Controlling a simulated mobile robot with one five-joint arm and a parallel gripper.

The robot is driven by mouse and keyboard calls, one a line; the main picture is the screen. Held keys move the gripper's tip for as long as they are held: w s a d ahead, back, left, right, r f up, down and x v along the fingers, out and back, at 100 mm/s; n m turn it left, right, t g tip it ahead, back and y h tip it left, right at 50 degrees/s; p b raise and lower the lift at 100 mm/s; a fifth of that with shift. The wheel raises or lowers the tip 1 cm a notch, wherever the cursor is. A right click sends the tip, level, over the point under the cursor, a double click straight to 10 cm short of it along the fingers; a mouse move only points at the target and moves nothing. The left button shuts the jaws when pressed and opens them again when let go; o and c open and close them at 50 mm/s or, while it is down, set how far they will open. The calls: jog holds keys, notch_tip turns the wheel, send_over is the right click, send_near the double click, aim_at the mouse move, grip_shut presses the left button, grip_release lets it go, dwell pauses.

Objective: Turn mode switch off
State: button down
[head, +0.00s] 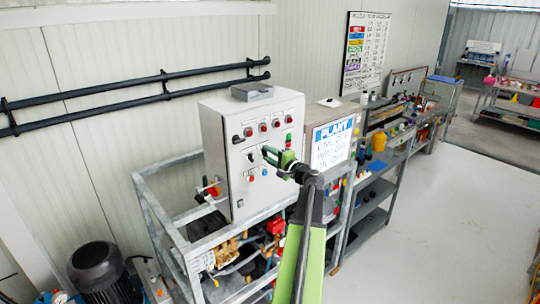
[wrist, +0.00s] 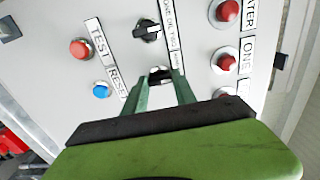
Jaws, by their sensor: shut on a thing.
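The white control box (head: 221,135) stands on a metal frame and faces right, with red, green and blue buttons. My gripper (head: 268,154) reaches its front from the right. In the wrist view my gripper (wrist: 159,82) has its two green fingers either side of a small black rotary switch (wrist: 159,73), closed on it. Its lower part is hidden between the fingers. A second black switch (wrist: 148,31) with a white pointer mark sits just above it, clear of the fingers. The label strip beside these switches is only partly readable, so I cannot tell which is the mode switch.
A red button (wrist: 81,48) and a blue button (wrist: 101,90), labelled TEST and RESET, are left of the fingers. Red lamps or buttons (wrist: 227,60) are at right. A PLANT sign (head: 332,145) stands right of my arm. The floor (head: 445,225) at right is clear.

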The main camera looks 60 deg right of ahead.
jog(key=shift+a, duration=0.1)
jog(key=c, duration=1)
grip_release()
jog(key=shift+s, duration=0.1)
jog(key=v, duration=1.7)
